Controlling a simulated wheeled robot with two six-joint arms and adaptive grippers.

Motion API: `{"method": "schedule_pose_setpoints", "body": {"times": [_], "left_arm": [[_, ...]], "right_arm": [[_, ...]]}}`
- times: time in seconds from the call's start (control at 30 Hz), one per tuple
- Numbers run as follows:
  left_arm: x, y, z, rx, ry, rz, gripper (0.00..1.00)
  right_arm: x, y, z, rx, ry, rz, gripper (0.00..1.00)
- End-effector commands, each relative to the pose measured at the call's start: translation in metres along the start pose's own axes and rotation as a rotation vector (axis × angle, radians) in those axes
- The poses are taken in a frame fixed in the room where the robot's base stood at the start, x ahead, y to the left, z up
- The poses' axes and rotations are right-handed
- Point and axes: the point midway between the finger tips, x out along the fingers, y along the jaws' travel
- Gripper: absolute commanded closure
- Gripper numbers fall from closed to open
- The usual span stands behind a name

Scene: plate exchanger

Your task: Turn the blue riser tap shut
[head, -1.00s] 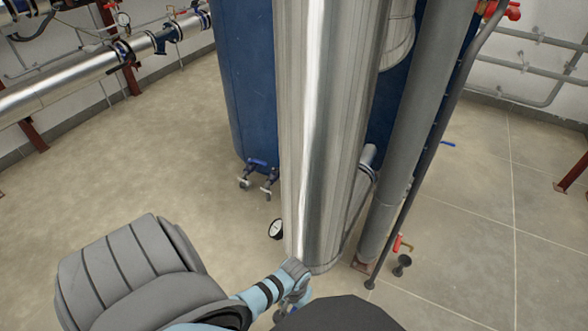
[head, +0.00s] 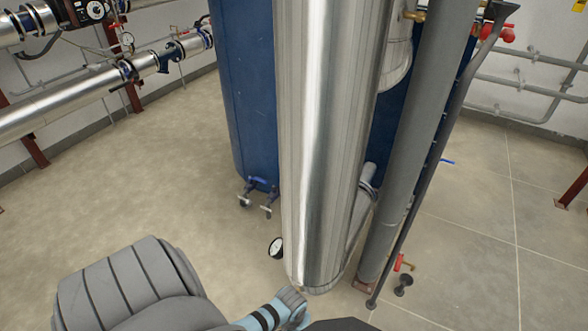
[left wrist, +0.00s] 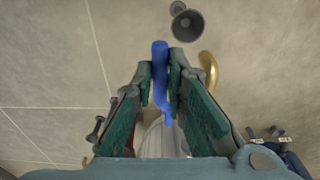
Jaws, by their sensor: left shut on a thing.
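The blue tap handle (left wrist: 160,75) shows in the left wrist view as a narrow blue lever pointing away from my wrist. My left gripper (left wrist: 160,76) is shut on it, with one dark green-padded finger on each side. A brass pipe bend (left wrist: 209,70) is just right of the fingers. The tap's body is mostly hidden by the gripper. In the head view my left arm reaches in from the bottom left, and I cannot make out the held handle there. My right gripper is not in view.
A large shiny metal-clad pipe (head: 318,150) stands in the middle before a blue tank (head: 245,100). A grey pipe (head: 405,150) stands to its right. A dark funnel (head: 403,281) and a red-handled tap (head: 398,262) are near its foot. Floor at left is clear.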

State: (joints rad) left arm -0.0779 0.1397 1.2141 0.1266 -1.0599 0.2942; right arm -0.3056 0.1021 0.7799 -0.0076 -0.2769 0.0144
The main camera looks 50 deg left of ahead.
Motion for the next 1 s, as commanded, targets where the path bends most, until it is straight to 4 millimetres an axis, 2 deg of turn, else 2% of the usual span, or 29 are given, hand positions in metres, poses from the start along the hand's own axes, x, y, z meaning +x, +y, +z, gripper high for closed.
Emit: {"method": "schedule_pose_setpoints", "body": {"times": [0.2, 0.37, 0.5, 0.7, 1.0], "left_arm": [[0.009, 0.0, 0.006, 0.0, 0.135, 0.001, 1.0], [0.019, 0.0, 0.007, 0.0, 0.259, 0.002, 1.0], [0.028, 0.0, 0.007, 0.0, 0.359, 0.002, 1.0], [0.035, 0.0, 0.006, 0.001, 0.466, 0.001, 1.0], [0.036, 0.001, 0.004, -0.001, 0.534, 0.001, 1.0]], "right_arm": [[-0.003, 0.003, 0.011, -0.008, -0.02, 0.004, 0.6], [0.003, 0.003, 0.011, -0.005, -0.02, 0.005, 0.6], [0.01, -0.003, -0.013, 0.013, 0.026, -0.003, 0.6], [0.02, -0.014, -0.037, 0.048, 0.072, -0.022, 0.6], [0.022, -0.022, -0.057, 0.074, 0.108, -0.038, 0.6]]}}
